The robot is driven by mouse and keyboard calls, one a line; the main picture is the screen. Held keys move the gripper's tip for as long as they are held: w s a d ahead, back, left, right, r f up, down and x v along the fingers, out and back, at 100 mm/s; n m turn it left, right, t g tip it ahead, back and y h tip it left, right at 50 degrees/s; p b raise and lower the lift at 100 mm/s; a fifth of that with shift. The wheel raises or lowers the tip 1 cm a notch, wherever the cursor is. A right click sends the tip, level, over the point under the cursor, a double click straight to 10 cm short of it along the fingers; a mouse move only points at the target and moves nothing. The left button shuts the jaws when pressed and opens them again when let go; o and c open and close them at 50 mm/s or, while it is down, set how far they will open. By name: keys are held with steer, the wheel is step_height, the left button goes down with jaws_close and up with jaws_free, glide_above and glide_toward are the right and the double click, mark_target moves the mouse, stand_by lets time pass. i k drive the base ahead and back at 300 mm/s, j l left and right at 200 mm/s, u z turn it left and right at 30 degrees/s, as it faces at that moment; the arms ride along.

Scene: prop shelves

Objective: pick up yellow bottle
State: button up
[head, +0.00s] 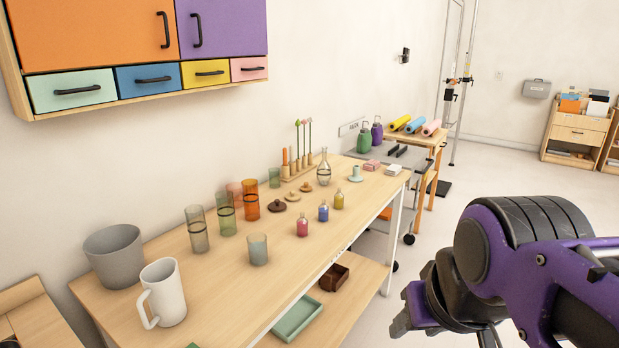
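The small yellow bottle (339,200) stands upright on the wooden table, toward its right part. A blue bottle (323,212) and a pink bottle (302,226) stand in a row to its left and nearer. My purple and black arm is at the lower right, off the table's front side. My gripper (412,318) shows only in part at the bottom edge, well apart from the yellow bottle. Its fingers are mostly cut off or hidden, so their opening cannot be made out.
The wooden table (215,300) also holds a white mug (163,293), a grey pot (114,256), tinted glasses (249,201), a clear flask (324,168) and brown lids (277,206). A lower shelf bears a green tray (298,318). Wall cabinets (130,40) hang at upper left. Open floor lies right.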

mark_target(339, 196)
steer(key=u, duration=0.5)
steer(key=i+l+u, duration=0.2)
steer(key=u, duration=0.15)
steer(key=i+l+u, duration=0.1)
steer(key=l+u, duration=0.3)
steer(key=i+l+u, duration=0.15)
steer(key=l, duration=0.4)
steer(key=i+l+u, duration=0.2)
steer(key=l, duration=0.35)
steer(key=l+u, duration=0.15)
steer(key=l, duration=2.1)
steer(key=k+l+u, duration=0.25)
steer(key=i+j, duration=0.1)
